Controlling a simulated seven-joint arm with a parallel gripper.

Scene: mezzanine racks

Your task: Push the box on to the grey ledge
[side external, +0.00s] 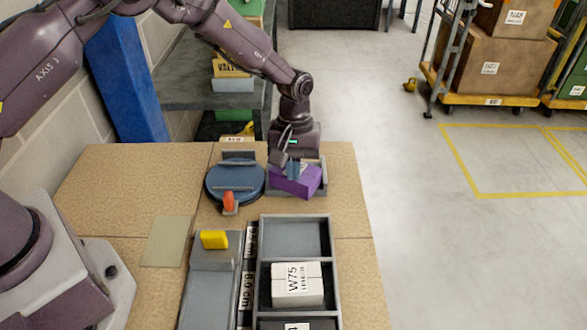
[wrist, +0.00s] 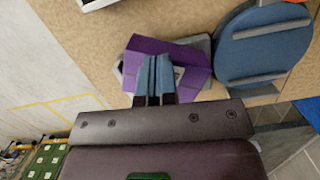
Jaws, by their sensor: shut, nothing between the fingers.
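The purple box (side external: 297,181) sits near the far right of the work table, turned at an angle. In the wrist view the purple box (wrist: 183,55) lies over a grey ledge, and the fingers cover part of it. The grey ledge (wrist: 203,43) shows beyond the box's edges; a bit of the grey ledge (side external: 319,163) also shows behind the box in the side view. How fully the box rests on it I cannot tell. My gripper (side external: 290,168) is shut and empty, fingertips down at the box; its blue fingers show together in the wrist view (wrist: 155,62). Contact is unclear.
A blue round plate (side external: 234,182) with grey bars stands just left of the box, an orange piece (side external: 229,202) at its front. Nearer are a yellow block (side external: 214,239) on a grey block and a grey compartment tray (side external: 329,262) holding a white box (side external: 297,286). The table's right edge is close.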

